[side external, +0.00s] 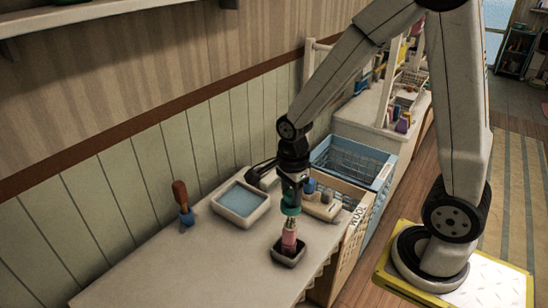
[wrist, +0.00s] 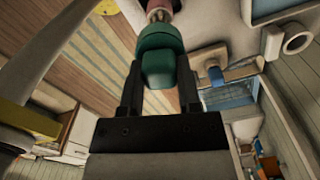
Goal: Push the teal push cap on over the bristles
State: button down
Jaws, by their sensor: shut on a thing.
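The teal push cap (side external: 290,208) is between my gripper's fingers, in line above a pink upright piece (side external: 289,238). The pink piece stands in a small dark square holder (side external: 288,255) near the counter's front edge. My gripper (side external: 291,190) points down and is shut on the cap. In the wrist view the cap (wrist: 159,62) sits between the two dark fingers (wrist: 158,80), with the pink piece (wrist: 158,10) beyond it at the top edge. I cannot tell whether cap and pink piece touch.
A white basin (side external: 241,203) with blue inside stands behind on the counter (side external: 180,260). A red-brown handled tool in a blue stand (side external: 183,205) is at left. A pale object (side external: 322,207) is close at right, beside a tan crate (side external: 350,235) and blue basket (side external: 355,160). The front-left counter is clear.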

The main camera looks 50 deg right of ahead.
aim_at(290, 219)
jog(key=shift+f, duration=0.6)
jog(key=shift+f, duration=0.7)
jog(key=shift+f, duration=1.5)
dwell(2.0)
jog(key=shift+c, duration=1.1)
grip_release()
jog(key=shift+r, duration=0.1)
jog(key=shift+r, duration=3.85)
